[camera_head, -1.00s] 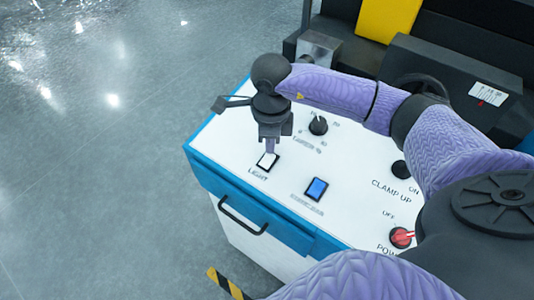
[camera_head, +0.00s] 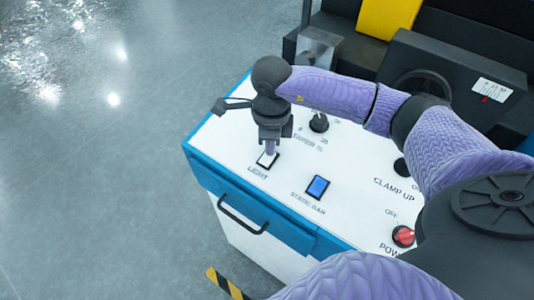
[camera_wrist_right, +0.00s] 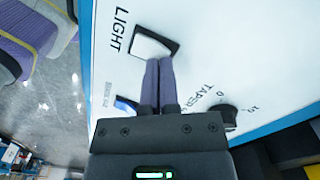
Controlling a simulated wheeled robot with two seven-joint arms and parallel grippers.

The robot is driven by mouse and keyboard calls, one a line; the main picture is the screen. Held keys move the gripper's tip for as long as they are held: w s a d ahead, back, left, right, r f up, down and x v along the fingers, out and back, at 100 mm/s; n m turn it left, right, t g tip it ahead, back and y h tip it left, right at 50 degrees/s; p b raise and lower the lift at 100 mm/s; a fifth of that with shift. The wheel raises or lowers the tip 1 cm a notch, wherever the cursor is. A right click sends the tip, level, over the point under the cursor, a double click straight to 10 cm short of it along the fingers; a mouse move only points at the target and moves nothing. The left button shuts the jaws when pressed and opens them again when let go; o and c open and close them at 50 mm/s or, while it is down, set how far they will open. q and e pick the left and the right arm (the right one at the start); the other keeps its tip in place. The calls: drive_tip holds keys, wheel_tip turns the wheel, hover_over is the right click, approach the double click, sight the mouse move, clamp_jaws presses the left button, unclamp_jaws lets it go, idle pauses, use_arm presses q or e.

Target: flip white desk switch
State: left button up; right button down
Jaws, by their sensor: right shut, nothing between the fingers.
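The white desk switch (camera_head: 267,159), labelled LIGHT, is set in a black frame on the white panel top near its left front edge. My right gripper (camera_head: 270,149) points down over it, and its fingertips cover the switch's upper edge in the head view. In the right wrist view the white switch (camera_wrist_right: 150,46) lies right at the tips of my shut right fingers (camera_wrist_right: 159,62). The fingers hold nothing. Whether the tips touch the switch I cannot tell. My left gripper is not in view.
A blue switch (camera_head: 317,187) labelled STATIC BAR sits to the right. A black taper knob (camera_head: 319,122) is behind, with a clamp knob (camera_head: 402,167) and a red power knob (camera_head: 403,236) farther right. A black handle (camera_head: 242,214) is on the cabinet's blue front. Dark machinery stands behind.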

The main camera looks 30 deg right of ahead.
drive_tip(key=shift+f, duration=0.2)
wheel_tip(320, 180, up, 7)
drive_tip(key=p, duration=0.5)
drive_tip(key=shift+r, duration=0.15)
